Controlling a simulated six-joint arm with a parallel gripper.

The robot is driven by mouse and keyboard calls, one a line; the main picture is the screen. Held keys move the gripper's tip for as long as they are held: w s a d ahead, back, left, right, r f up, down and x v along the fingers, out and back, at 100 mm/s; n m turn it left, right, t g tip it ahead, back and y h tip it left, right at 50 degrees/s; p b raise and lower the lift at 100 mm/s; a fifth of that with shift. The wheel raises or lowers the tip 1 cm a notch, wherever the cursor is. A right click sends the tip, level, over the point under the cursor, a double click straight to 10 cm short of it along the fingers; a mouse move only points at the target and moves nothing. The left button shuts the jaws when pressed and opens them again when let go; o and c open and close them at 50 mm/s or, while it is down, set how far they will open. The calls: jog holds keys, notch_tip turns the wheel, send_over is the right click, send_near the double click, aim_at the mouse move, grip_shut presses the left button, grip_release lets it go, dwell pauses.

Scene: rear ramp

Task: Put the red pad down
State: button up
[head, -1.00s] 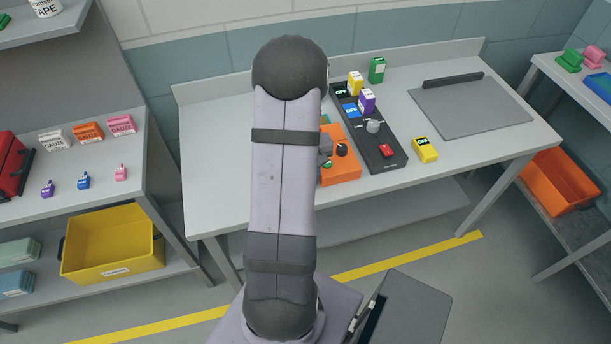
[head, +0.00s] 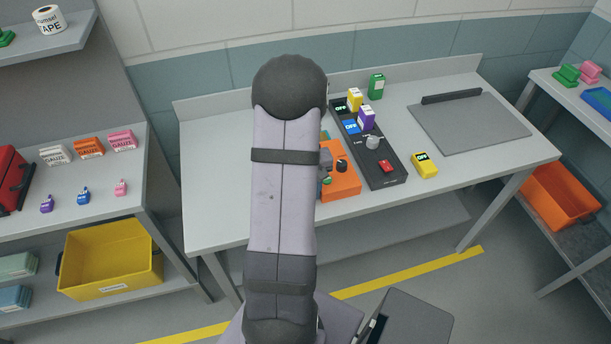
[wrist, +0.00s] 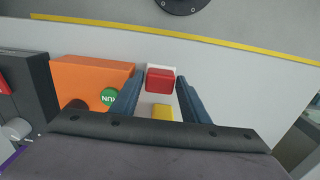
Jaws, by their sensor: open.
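The red pad (wrist: 160,80) shows in the wrist view as a small red block on or against a white piece, between the fingers of my gripper (wrist: 160,76). The two blue fingers stand apart on either side, with pale surface showing beside the pad, so the gripper is open. I cannot tell how high the pad is above the table top (wrist: 215,75). A yellow piece (wrist: 162,112) shows nearer the palm. In the head view my arm hides the pad and the fingers.
An orange box (head: 341,184) with a green button (wrist: 109,97) stands just left of the fingers in the wrist view. A dark console (head: 384,178) with a red button (head: 386,166) and a yellow block (head: 425,165) are further along. A grey board (head: 470,122) lies at right.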

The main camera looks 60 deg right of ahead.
notch_tip(320, 180, up, 12)
jog(key=b, duration=0.2)
jog(key=shift+f, duration=0.25)
jog(key=w+a+f+n, duration=0.1)
jog(key=w+a+n, duration=0.2)
jog(key=w+a, duration=0.65)
jog(key=s+a+f+n, duration=0.2)
jog(key=a+n, duration=0.1)
jog(key=a, duration=1)
jog(key=s+a+f+n, duration=0.1)
jog(key=a+f+n, duration=0.1)
jog(key=a, duration=1.2)
jog(key=shift+s+n, duration=0.4)
jog(key=shift+n, duration=0.1)
jog(key=shift+o, duration=0.4)
jog(key=shift+d, duration=0.1)
